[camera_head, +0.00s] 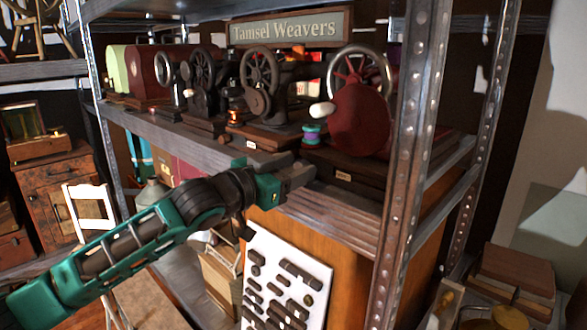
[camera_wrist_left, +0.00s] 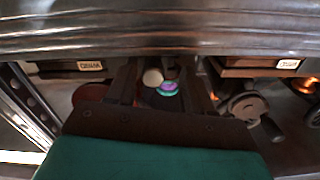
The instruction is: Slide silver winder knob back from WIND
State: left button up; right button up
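A red-wheeled sewing machine (camera_head: 358,118) stands at the right end of the shelf. A pale knob (camera_head: 321,110) sticks out at its left, above a green and purple spool (camera_head: 312,134); I cannot tell if this is the silver winder knob. No WIND marking is readable. My left gripper (camera_head: 301,171) is at the shelf's front edge, below and in front of the spool. In the left wrist view, the fingers (camera_wrist_left: 165,82) are apart, with the pale knob (camera_wrist_left: 152,77) and spool (camera_wrist_left: 168,88) seen beyond and between them. Nothing is held. My right gripper is out of view.
Other sewing machines (camera_head: 262,90) stand in a row to the left. A metal post (camera_head: 408,150) rises at the shelf's right. The shelf's front edge (camera_head: 345,208) lies close to the gripper. A "Tamsel Weavers" sign (camera_head: 289,29) hangs above. A white panel (camera_head: 285,270) stands below.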

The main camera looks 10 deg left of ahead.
pick_arm(q)
jog(key=shift+s+d, duration=0.1)
jog(key=shift+s, duration=0.05)
jog(key=shift+s, duration=0.2)
jog(key=b+v, duration=0.2)
jog(key=v, duration=1)
jog(key=shift+a, duration=0.2)
jog(key=shift+s, duration=0.1)
